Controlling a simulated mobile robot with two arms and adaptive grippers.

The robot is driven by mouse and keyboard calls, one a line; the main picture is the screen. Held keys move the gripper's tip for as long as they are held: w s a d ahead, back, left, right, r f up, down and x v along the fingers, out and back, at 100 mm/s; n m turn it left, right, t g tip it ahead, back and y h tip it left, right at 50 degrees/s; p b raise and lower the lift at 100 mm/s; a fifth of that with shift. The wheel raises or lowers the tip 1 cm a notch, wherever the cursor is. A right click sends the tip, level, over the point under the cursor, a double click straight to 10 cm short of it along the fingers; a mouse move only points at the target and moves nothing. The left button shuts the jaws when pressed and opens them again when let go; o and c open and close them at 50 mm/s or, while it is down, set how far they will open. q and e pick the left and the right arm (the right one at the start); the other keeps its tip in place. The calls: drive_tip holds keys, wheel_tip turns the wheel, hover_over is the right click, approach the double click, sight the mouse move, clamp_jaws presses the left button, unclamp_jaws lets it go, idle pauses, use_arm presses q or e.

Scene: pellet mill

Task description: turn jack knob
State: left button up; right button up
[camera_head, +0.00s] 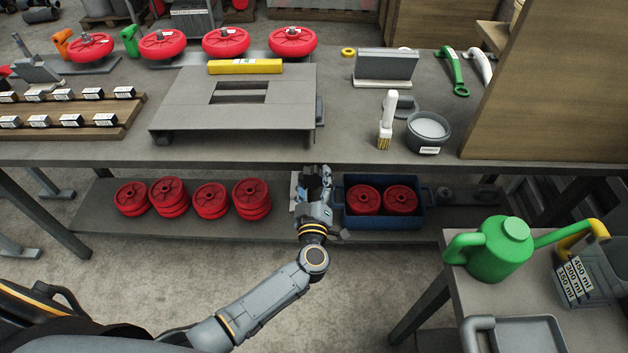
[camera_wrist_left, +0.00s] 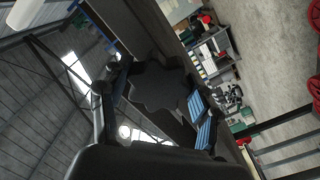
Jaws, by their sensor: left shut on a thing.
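The jack knob (camera_wrist_left: 160,88) is a dark, lobed knob that fills the middle of the left wrist view. My left gripper (camera_wrist_left: 155,105) is shut on it, with a blue-padded finger on the right and a dark finger on the left. In the head view my left gripper (camera_head: 316,180) is at the front edge of the workbench, just left of the blue crate. The knob is hidden behind the gripper there. My right gripper is not in view.
The workbench (camera_head: 230,150) carries a grey plate stand (camera_head: 185,115), red wheels, a brush (camera_head: 388,120) and a grey bowl (camera_head: 428,130). Below, the shelf holds red wheels and a blue crate (camera_head: 385,218). A green watering can (camera_head: 492,250) stands on a side table at right.

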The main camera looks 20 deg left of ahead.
use_arm(q)
drive_tip(key=n, duration=0.5)
drive_tip(key=shift+b, duration=0.3)
drive_tip(key=n+b, duration=0.1)
drive_tip(key=n, duration=0.4)
drive_tip(key=shift+r, duration=0.15)
drive_tip(key=shift+n, duration=0.4)
drive_tip(key=o, duration=1.1)
drive_tip(key=shift+w, duration=0.1)
drive_tip(key=shift+o, duration=0.2)
drive_tip(key=shift+r, duration=0.1)
drive_tip(key=shift+s+d, duration=0.1)
drive_tip(key=shift+s, duration=0.1)
